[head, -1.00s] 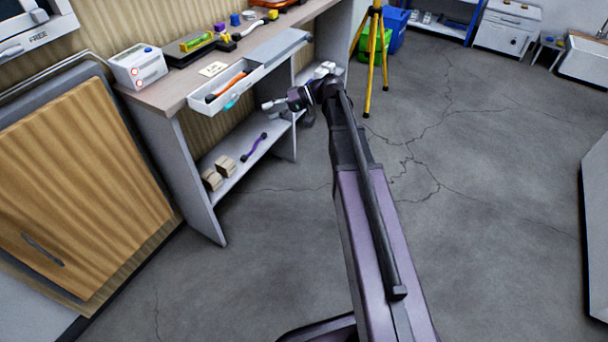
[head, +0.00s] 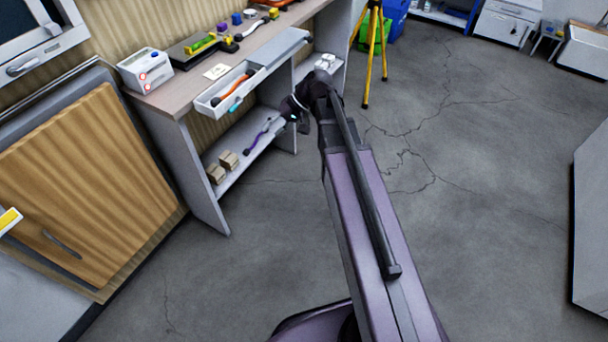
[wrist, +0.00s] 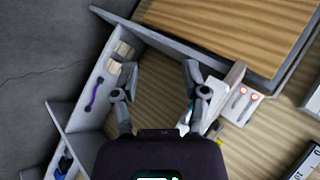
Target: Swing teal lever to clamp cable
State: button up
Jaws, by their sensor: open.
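A small teal piece (head: 236,103), which looks like the lever, shows at the front of a white open drawer (head: 208,106) under the worktop in the head view. An orange strip with dark ends (head: 232,90), possibly the cable, lies in the drawer. My gripper (head: 275,124) is right of and lower than the teal piece, in front of the bench, partly hidden by my arm. In the wrist view my gripper (wrist: 158,68) has its two fingers wide apart with nothing between them.
The lower shelf holds wooden blocks (head: 223,164) and a purple-handled item (head: 258,136). A white box with red circles (head: 145,71) and a black tray (head: 200,45) stand on the worktop. A yellow tripod (head: 372,55) stands beyond the bench.

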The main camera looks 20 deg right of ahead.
jog(key=s+d+r+h+p, duration=0.6)
jog(key=s+r+h+p, duration=0.3)
jog(key=s+p, duration=0.4)
notch_tip(320, 180, down, 21)
jog(key=w+b, duration=0.1)
jog(key=b, duration=1.8)
jog(key=shift+a+r+m+b, duration=0.2)
jog(key=shift+m+b, duration=0.1)
jog(key=shift+m, duration=0.1)
dwell(0.5)
notch_tip(320, 180, up, 20)
jog(key=p, duration=2)
jog(key=shift+r, duration=0.1)
jog(key=shift+c, duration=0.3)
